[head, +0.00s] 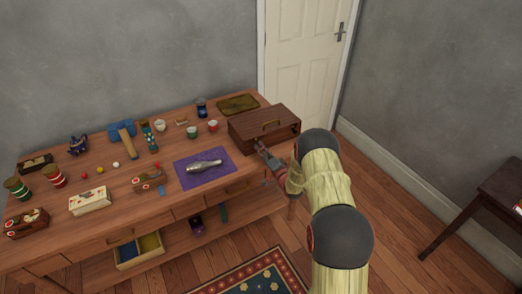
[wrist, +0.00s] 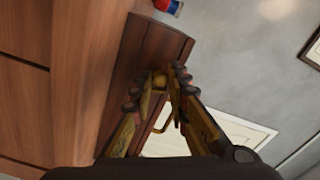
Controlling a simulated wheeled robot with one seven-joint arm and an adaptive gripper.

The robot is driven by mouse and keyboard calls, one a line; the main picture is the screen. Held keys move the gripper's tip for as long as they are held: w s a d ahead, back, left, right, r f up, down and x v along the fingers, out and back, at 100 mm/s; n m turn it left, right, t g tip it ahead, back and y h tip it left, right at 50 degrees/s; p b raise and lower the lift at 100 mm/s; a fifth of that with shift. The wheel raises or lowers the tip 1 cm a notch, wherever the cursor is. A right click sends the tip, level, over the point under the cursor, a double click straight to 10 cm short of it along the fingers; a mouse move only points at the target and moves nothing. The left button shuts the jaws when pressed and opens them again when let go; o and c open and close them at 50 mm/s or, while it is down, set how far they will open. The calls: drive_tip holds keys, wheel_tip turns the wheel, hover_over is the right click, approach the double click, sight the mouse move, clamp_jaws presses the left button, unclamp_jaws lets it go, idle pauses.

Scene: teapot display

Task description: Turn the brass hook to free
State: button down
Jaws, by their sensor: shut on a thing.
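A dark brown wooden box (head: 246,128) stands at the right end of the table. It fills the middle of the wrist view (wrist: 148,50). My gripper (head: 262,150) is at the box's front. In the wrist view, my gripper (wrist: 160,84) is shut on a small brass piece (wrist: 159,80), which looks like the brass hook. The fingers cover much of it, and its turn angle is hard to tell.
The wooden table (head: 112,187) carries several small objects left of the box. A silver object (head: 203,166) lies on a purple mat (head: 184,181).

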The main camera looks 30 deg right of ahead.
drive_tip(key=c, duration=1.7)
unclamp_jaws()
drive_tip(key=shift+s, duration=0.1)
drive_tip(key=s, duration=1.1)
drive_tip(key=shift+s+d, duration=0.2)
drive_tip(key=shift+s, duration=0.2)
